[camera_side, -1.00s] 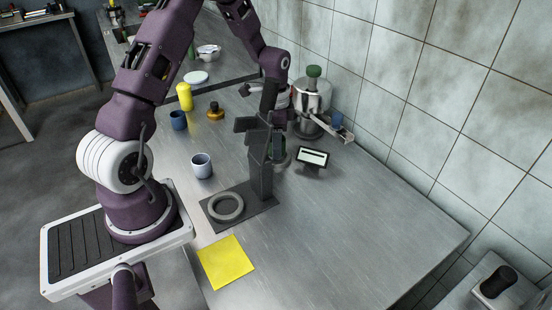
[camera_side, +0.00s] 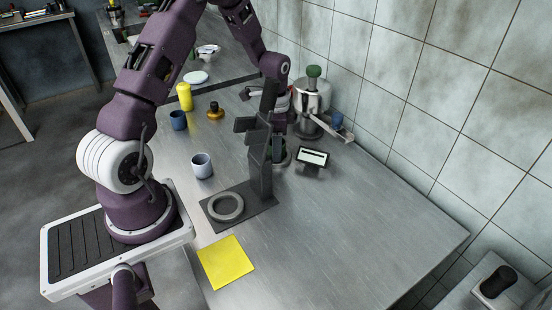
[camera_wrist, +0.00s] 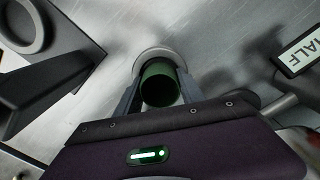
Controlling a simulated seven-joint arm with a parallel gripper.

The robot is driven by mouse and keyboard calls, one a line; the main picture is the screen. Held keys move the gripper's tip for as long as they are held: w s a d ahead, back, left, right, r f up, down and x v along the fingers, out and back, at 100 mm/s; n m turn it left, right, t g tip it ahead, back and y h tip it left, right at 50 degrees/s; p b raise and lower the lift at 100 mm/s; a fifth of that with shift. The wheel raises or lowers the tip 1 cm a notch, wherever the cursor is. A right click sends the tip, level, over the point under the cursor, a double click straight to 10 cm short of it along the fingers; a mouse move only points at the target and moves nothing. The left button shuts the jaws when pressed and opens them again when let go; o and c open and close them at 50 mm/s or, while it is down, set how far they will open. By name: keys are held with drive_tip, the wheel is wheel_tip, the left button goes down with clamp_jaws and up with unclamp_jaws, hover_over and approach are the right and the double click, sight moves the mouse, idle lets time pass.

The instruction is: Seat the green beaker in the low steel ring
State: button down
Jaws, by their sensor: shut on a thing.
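My gripper (camera_wrist: 158,88) is shut on the green beaker (camera_wrist: 160,88), with one finger on each side of it in the wrist view. I look down into the beaker's dark open mouth. A pale round rim (camera_wrist: 152,57) shows around its far side, low at the table; I cannot tell whether the beaker touches it. In the side view the beaker (camera_side: 283,154) is mostly hidden by my gripper and a dark post. A grey steel ring (camera_side: 212,209) lies low and empty on a dark plate, left of the gripper; it also shows in the wrist view (camera_wrist: 43,38).
The dark post (camera_side: 259,172) rises from the plate between ring and gripper. A white-blue cup (camera_side: 202,168) stands behind the ring. A label stand (camera_side: 313,157) and a steel pot (camera_side: 313,98) are to the right. A yellow sheet (camera_side: 227,262) lies in front. The table's front right is clear.

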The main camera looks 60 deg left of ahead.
drive_tip(key=c, duration=0.7)
unclamp_jaws()
drive_tip(key=shift+o, duration=0.3)
drive_tip(key=shift+d+f, duration=0.1)
drive_tip(key=shift+s, duration=0.1)
wheel_tip(320, 180, up, 7)
drive_tip(key=shift+r, duration=0.15)
drive_tip(key=shift+r, duration=2.25)
